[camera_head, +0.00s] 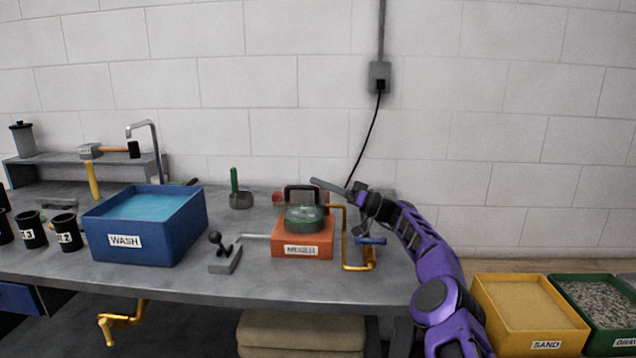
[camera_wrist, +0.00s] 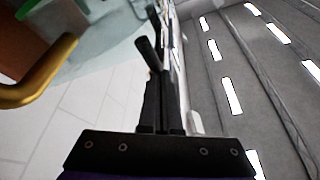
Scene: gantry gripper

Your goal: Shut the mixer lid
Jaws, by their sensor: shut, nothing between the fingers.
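The orange mixer (camera_head: 303,251) stands on the grey bench, with a round green drum (camera_head: 305,219) on top. A dark arched part (camera_head: 303,188) stands up behind the drum; it looks like the raised lid or its handle, but I cannot tell which. My gripper (camera_head: 350,192) is at the right of the mixer, above bench height, pointing left toward the dark part. A thin grey bar beside it reaches left. In the wrist view my gripper (camera_wrist: 160,75) is shut and empty, with a dark rod (camera_wrist: 147,52) close to the fingers. Contact cannot be told.
A yellow crank (camera_head: 346,240) with a blue grip stands right of the mixer, near my arm; a yellow bar (camera_wrist: 38,80) shows in the wrist view. A lever block (camera_head: 226,260) and blue wash basin (camera_head: 145,230) are left. A sand bin (camera_head: 545,345) is right.

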